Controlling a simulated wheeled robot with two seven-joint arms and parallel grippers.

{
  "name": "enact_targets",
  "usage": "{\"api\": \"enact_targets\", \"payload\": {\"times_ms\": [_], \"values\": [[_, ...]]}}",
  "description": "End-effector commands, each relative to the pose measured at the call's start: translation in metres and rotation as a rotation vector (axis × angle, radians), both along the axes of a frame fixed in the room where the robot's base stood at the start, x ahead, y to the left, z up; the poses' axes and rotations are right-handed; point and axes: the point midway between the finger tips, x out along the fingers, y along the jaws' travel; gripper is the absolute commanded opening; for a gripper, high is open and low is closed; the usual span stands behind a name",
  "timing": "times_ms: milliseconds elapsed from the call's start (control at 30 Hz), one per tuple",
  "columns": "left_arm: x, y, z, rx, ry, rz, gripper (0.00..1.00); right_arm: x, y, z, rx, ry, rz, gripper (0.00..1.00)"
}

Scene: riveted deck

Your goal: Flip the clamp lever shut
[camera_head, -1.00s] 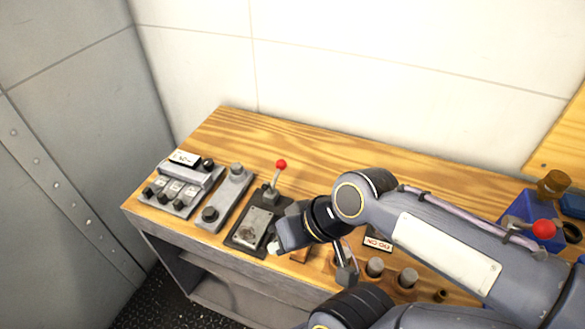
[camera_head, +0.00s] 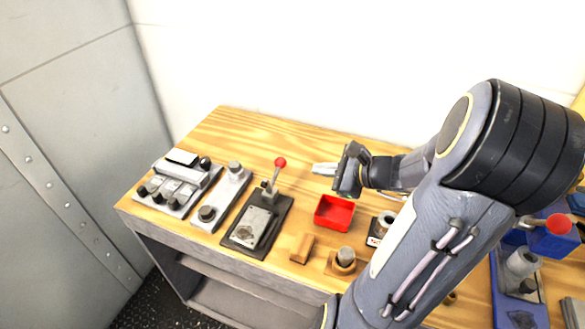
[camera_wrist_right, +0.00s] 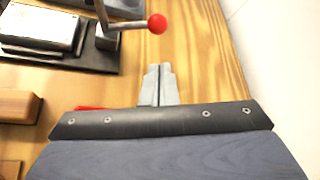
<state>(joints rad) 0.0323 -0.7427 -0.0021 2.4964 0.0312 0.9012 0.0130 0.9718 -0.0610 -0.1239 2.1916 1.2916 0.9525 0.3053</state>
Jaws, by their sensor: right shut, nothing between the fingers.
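The clamp lever (camera_head: 273,178) stands nearly upright with a red ball on top, at the back of the toggle clamp's dark base plate (camera_head: 241,237). A grey metal plate (camera_head: 252,226) lies on that base. In the right wrist view the lever's red ball (camera_wrist_right: 157,23) is at the top, ahead of and slightly left of the fingertips. My right gripper (camera_head: 318,169) is shut and empty, to the right of the lever and apart from it. Its closed fingers also show in the wrist view (camera_wrist_right: 158,71). My left gripper is out of view.
A red tray (camera_head: 320,222), a wooden block (camera_head: 302,248) and a wooden holder with a grey peg (camera_head: 346,258) are right of the clamp. Panels with knobs and switches (camera_head: 172,192) stand left. The bench behind the lever is clear up to the wall.

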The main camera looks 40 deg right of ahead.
Motion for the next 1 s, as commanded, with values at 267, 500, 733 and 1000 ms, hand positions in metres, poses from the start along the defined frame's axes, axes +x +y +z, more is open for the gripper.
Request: {"api": "enact_targets", "payload": {"times_ms": [267,500,733,1000], "values": [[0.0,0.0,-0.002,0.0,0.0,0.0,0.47,0.018,0.005,-0.01,0.001,0.001,0.005,0.0],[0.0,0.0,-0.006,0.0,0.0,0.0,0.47,0.057,0.014,-0.031,0.001,0.001,0.007,0.0],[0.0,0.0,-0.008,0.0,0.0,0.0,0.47,0.082,0.02,-0.043,-0.002,0.0,0.005,0.0],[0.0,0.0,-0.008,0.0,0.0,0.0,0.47,0.087,0.021,-0.045,-0.003,0.0,0.004,0.0]]}}
